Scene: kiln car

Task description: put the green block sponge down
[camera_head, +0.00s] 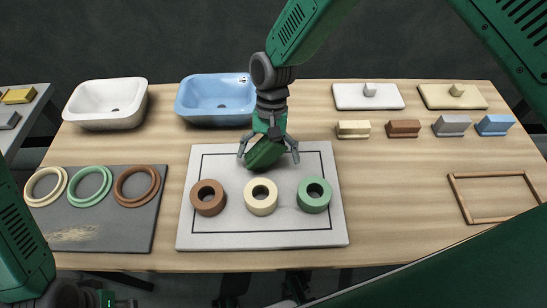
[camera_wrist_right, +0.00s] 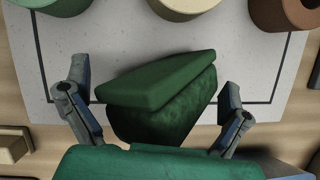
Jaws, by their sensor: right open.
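The green block sponge (camera_head: 265,152) is at the back middle of the pale slab (camera_head: 207,236) in the head view, tilted in the picture. It also shows in the right wrist view (camera_wrist_right: 160,85), between the fingers of my right gripper. My right gripper (camera_head: 268,158) is open above the slab, with a gap on each side of the sponge in the wrist view. Whether the sponge's underside rests fully on the slab is hidden. Part of my left gripper (camera_head: 112,299) shows at the lower left edge; its fingers are not clear.
Brown (camera_head: 208,198), cream (camera_head: 261,197) and green (camera_head: 314,195) thick rings stand on the slab in front of the sponge. A white basin (camera_head: 107,103) and blue basin (camera_head: 213,99) stand behind left. Several small blocks stand right. The table's front right is mostly clear.

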